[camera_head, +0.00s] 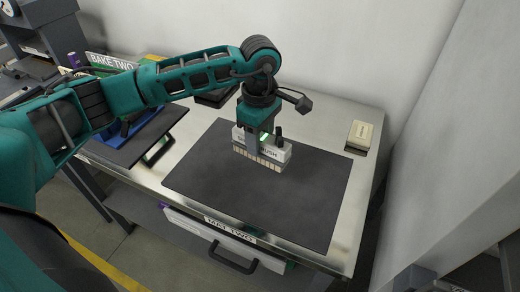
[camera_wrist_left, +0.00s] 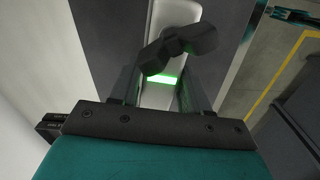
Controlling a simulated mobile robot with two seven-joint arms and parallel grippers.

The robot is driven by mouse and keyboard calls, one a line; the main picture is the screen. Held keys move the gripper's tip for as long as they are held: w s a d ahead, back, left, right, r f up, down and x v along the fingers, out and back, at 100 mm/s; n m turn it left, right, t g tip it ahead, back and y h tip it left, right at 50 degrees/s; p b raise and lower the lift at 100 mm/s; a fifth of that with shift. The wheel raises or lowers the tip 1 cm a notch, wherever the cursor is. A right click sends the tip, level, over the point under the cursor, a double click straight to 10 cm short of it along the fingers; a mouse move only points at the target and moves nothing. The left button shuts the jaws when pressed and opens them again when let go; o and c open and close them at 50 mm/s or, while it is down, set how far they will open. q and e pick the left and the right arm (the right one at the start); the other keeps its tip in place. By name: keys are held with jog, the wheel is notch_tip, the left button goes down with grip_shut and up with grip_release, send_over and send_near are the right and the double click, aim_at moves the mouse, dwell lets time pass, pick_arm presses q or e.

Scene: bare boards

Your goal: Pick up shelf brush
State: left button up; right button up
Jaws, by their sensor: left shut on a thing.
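The shelf brush (camera_head: 270,164) is a white block with dark lettering, a black knob on top and pale bristles below. It is upright over the dark mat (camera_head: 300,205); I cannot tell whether its bristles touch the mat. My left gripper (camera_head: 260,138) comes down from above and is shut on the brush, hiding part of its lettering. In the left wrist view, the brush (camera_wrist_left: 178,15) is between the fingers (camera_wrist_left: 160,88), with a green glow across it. My right gripper is not in view.
The mat lies on a steel table (camera_head: 345,235) labelled "MAT TWO" at its front edge. A cream block (camera_head: 361,133) sits at the table's right rear. A wall rises behind.

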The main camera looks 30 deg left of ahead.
pick_arm(q)
notch_tip(320, 180, up, 14)
jog(key=shift+r, duration=0.25)
